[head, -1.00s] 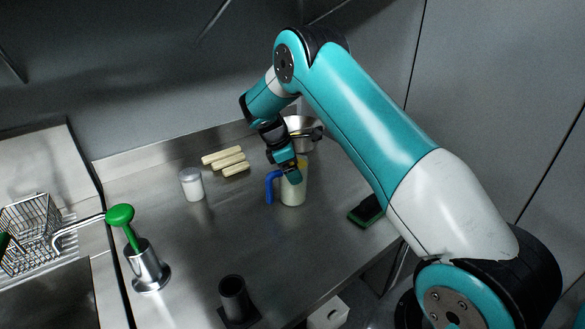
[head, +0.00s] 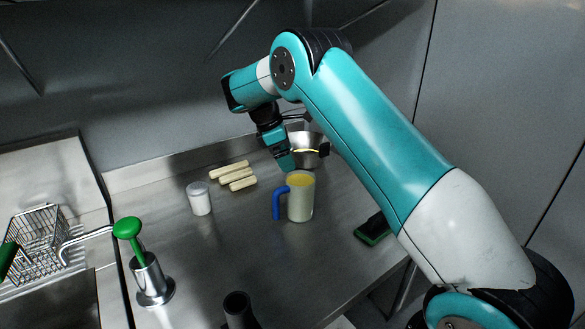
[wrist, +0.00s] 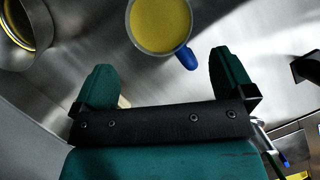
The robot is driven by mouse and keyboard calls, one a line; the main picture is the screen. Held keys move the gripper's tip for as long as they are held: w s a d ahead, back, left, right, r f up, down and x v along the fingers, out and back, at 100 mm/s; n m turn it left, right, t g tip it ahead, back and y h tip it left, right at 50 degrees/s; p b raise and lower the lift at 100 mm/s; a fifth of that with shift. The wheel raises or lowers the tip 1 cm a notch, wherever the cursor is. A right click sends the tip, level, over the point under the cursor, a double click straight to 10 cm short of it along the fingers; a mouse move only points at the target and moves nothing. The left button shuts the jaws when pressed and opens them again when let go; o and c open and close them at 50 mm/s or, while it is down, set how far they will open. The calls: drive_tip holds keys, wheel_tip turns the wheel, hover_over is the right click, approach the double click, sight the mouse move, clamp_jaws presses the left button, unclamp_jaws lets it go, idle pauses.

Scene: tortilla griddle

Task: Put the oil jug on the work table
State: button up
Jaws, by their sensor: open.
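The oil jug (head: 300,199) stands upright on the steel work table (head: 237,265). It is a pale jug with yellow oil at its top and a blue handle on its left side. In the wrist view the jug (wrist: 160,24) shows from above, with its blue handle at its lower right. My gripper (head: 285,165) is behind and slightly left of the jug in the head view. In the wrist view its two green fingers (wrist: 160,75) are spread with nothing between them, and the jug lies beyond the fingertips, apart from them.
A metal bowl (head: 310,146) stands behind the jug. Several pale sticks (head: 234,176) and a white canister (head: 199,198) are to the left. A dark green block (head: 372,230) lies near the right edge. A green-topped press (head: 150,275) and a black cylinder (head: 238,308) are in front.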

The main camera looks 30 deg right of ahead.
drive_tip(key=shift+w+a+r, duration=0.1)
drive_tip(key=shift+a+r, duration=0.1)
drive_tip(key=shift+r, duration=0.35)
drive_tip(key=s+a+r+m+t+y, duration=0.1)
drive_tip(key=s+a+r+t+y, duration=0.15)
drive_tip(key=s+a+r, duration=0.7)
drive_tip(key=s+a+m+y, duration=0.1)
drive_tip(key=s+a, duration=0.3)
drive_tip(key=s, duration=0.5)
drive_tip(key=s+a+m+y, duration=0.2)
drive_tip(key=s+a, duration=0.3)
drive_tip(key=s, duration=0.4)
drive_tip(key=s+a+m+y, duration=0.1)
drive_tip(key=s+a+y, duration=0.2)
drive_tip(key=s, duration=0.6)
drive_tip(key=shift+s+a+r, duration=0.2)
drive_tip(key=shift+s+a, duration=0.05)
drive_tip(key=shift+a, duration=0.75)
drive_tip(key=shift+g, duration=0.25)
